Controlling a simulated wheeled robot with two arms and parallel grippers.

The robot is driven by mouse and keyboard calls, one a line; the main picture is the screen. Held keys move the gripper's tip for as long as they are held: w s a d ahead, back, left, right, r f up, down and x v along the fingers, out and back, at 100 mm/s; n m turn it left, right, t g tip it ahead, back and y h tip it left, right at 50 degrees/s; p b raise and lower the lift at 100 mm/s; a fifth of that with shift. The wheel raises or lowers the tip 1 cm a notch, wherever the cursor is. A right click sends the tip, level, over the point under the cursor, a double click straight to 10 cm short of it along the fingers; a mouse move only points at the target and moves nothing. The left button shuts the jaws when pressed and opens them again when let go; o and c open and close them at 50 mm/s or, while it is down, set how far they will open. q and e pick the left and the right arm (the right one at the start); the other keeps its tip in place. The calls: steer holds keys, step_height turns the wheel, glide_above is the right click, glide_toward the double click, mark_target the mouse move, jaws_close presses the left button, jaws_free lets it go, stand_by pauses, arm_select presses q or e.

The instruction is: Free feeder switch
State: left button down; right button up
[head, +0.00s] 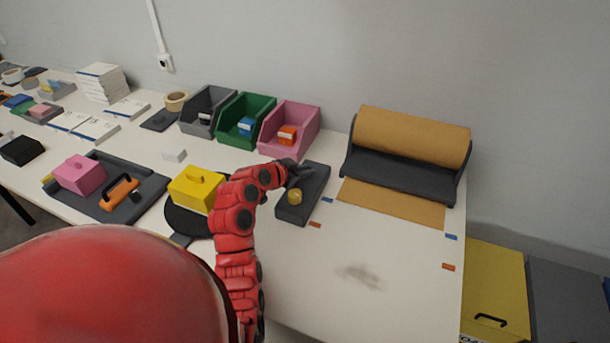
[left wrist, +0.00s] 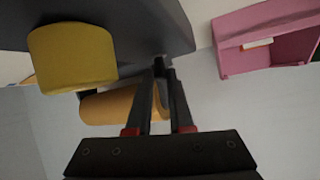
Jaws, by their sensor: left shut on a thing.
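The feeder switch is a dark grey box (head: 310,196) with a round yellow knob (head: 295,197) on its near part, on the white table. My left gripper (head: 298,169) is at the far part of the box, beyond the knob. In the left wrist view, my left gripper (left wrist: 160,68) is nearly closed on a small dark part, seemingly the switch's lever, at the edge of the dark box (left wrist: 150,28). The yellow knob (left wrist: 72,57) is apart from the fingers there. The held part is mostly hidden by the fingers. My right gripper is out of view.
A paper roll in a dark holder (head: 403,175) stands right of the switch. Pink (head: 302,123), green (head: 255,108) and grey bins (head: 212,97) stand behind it. A yellow box (head: 197,192) is left of my arm. The table's front right is clear apart from a smudge (head: 360,276).

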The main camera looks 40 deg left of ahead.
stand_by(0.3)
arm_select(q)
steer(key=c, duration=0.8)
jaws_free()
steer(key=b+v, duration=0.1)
steer(key=v, duration=1)
steer(key=shift+s+a+r+b, duration=0.1)
steer(key=shift+s+a+b, duration=0.05)
steer(key=shift+b, duration=0.2)
steer(key=p+v, duration=0.1)
steer(key=v, duration=0.5)
steer(key=shift+p, duration=0.35)
